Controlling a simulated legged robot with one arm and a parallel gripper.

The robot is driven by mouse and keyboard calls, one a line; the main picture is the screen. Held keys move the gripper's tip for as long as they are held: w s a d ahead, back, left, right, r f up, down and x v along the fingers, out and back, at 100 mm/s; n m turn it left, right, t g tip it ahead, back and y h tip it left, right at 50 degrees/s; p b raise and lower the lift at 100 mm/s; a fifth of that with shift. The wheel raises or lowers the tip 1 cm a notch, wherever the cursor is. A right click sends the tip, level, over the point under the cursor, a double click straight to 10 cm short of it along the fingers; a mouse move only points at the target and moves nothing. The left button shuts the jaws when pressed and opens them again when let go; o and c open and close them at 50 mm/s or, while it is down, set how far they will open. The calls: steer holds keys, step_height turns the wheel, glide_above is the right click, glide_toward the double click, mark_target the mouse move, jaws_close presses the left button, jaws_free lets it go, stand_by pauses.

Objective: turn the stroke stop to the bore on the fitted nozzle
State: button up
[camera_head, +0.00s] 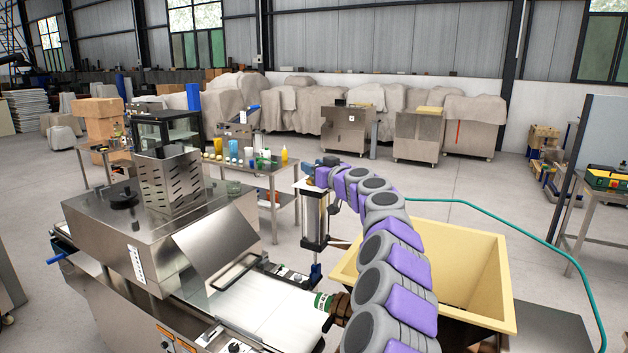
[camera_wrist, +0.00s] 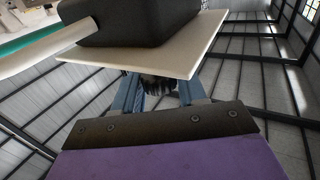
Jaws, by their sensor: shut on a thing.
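My gripper (camera_head: 324,168) is at the top of a dark upright cylinder unit (camera_head: 314,228) with a pale plate (camera_head: 306,186), behind the cream hopper. In the wrist view my gripper (camera_wrist: 160,92) has its two blue fingers shut on a dark ridged knob (camera_wrist: 158,84), probably the stroke stop. The knob is partly hidden under the edge of the pale plate (camera_wrist: 150,55). A black block (camera_wrist: 130,18) and a pale rod (camera_wrist: 50,45) are beyond. A small blue part (camera_head: 316,271) is at the unit's lower end; I cannot tell if it is the nozzle. No bore marking is readable.
The cream hopper (camera_head: 485,285) stands right of the unit, partly behind my arm. A steel machine (camera_head: 160,225) with a white belt (camera_head: 275,305) is at left. A table (camera_head: 262,167) with bottles stands behind. A green hose (camera_head: 530,232) runs at right.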

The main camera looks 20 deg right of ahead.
steer(key=shift+f+m+h+b, duration=0.1)
steer(key=shift+m+h+b, duration=0.6)
steer(key=shift+h, duration=0.4)
steer(key=shift+r+m+h, duration=0.25)
steer(key=shift+m+h, duration=0.45)
steer(key=shift+h, duration=0.2)
steer(key=m+h+p, duration=0.2)
steer(key=h+p, duration=0.1)
steer(key=shift+r, duration=0.15)
steer(key=h+p, duration=0.2)
steer(key=p, duration=0.1)
steer(key=shift+d+m+g, duration=0.1)
steer(key=shift+m+g, duration=0.3)
steer(key=m+g+h+p, duration=0.1)
steer(key=h+p, duration=0.1)
steer(key=p, duration=0.4)
steer(key=shift+r+m, duration=0.2)
steer(key=shift+m, duration=0.2)
steer(key=m+g+h+p, duration=0.3)
steer(key=h+p, duration=0.1)
steer(key=p, duration=0.9)
steer(key=shift+f+h, duration=0.15)
steer(key=shift+h, duration=0.25)
steer(key=shift+m+g+p, duration=0.4)
steer(key=shift+p, duration=0.3)
steer(key=shift+f+m+g+h+p, duration=0.2)
steer(key=shift+m+g+h+p, duration=0.15)
steer(key=shift+p, duration=0.55)
